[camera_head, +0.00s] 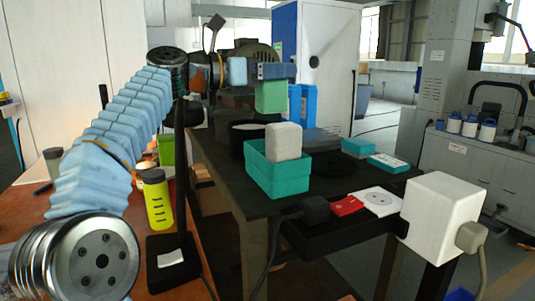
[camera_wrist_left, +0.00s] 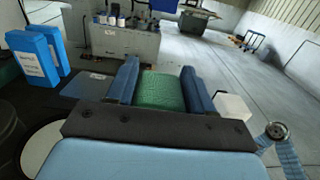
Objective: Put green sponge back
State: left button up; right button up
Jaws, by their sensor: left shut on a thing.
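My left gripper (camera_head: 272,72) is shut on a green sponge (camera_head: 270,97), held in the air above the dark table. In the left wrist view the sponge (camera_wrist_left: 160,92) sits between the two blue fingers of the left gripper (camera_wrist_left: 160,85). In the head view it hangs above and behind a teal basket (camera_head: 277,178), apart from it. A pale grey block (camera_head: 284,141) stands in the basket and sticks up above its rim. My right gripper is not in view.
Teal boxes (camera_head: 388,163) lie at right on the dark table. A white box (camera_head: 440,215) stands at the near right corner. A yellow bottle (camera_head: 158,200) is at left.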

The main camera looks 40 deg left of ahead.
pick_arm(q)
notch_tip(320, 180, down, 10)
jog(key=shift+s+r+b, duration=0.1)
jog(key=shift+r+b, duration=0.1)
jog(key=shift+b, duration=0.1)
jog(key=o, duration=1)
jog(key=shift+f+b, duration=0.2)
jog(key=shift+b, duration=0.1)
jog(key=shift+s+a, duration=0.1)
jog(key=shift+s, duration=0.15)
jog(key=v, duration=1.3)
jog(key=shift+f+b, duration=0.45)
jog(key=shift+a, duration=0.15)
